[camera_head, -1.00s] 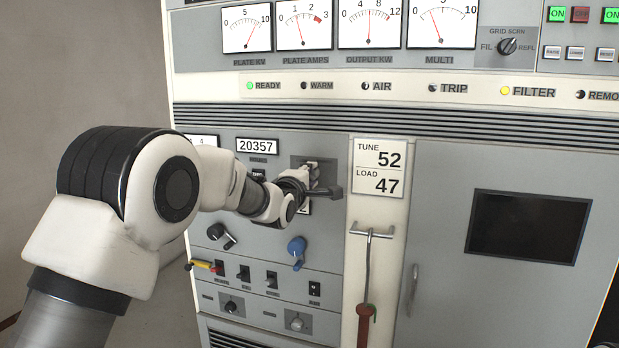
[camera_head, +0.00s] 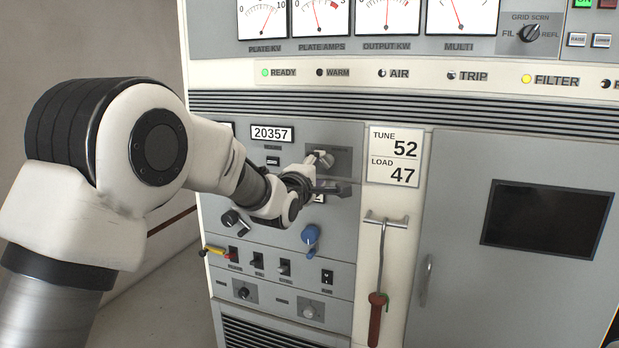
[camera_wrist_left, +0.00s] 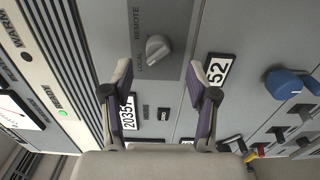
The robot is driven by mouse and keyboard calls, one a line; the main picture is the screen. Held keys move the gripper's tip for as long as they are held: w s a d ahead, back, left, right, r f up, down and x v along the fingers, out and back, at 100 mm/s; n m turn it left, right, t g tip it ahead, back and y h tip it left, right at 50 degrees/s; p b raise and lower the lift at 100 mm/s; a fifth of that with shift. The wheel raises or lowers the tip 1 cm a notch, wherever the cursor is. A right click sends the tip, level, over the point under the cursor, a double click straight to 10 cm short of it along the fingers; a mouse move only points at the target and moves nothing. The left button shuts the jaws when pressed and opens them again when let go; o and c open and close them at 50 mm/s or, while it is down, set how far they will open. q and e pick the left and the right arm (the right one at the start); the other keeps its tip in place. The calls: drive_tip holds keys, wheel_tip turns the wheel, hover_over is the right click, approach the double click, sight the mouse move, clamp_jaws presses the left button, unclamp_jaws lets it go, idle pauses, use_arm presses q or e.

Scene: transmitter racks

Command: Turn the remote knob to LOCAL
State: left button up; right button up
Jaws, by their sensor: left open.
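The remote knob (camera_head: 325,158) is a light grey knob on a darker plate, high on the left panel. In the left wrist view the knob (camera_wrist_left: 157,48) stands beside the printed words LOCAL and REMOTE. I cannot tell for sure which word it points at. My left gripper (camera_head: 328,187) is just below and in front of the knob in the head view. In the left wrist view the left gripper (camera_wrist_left: 163,82) is open, its two fingers spread apart, with nothing between them. The knob shows beyond the fingertips, apart from them. My right gripper is out of view.
A blue knob (camera_head: 311,237), a black knob (camera_head: 233,218) and several switches sit lower on the panel. A red-handled lever (camera_head: 378,300) hangs to the right. The cabinet door (camera_head: 465,270) has a dark screen (camera_head: 545,220). Open floor shows left of the cabinet.

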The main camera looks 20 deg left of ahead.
use_arm(q)
drive_tip(key=s, duration=0.7)
drive_tip(key=shift+a, duration=0.1)
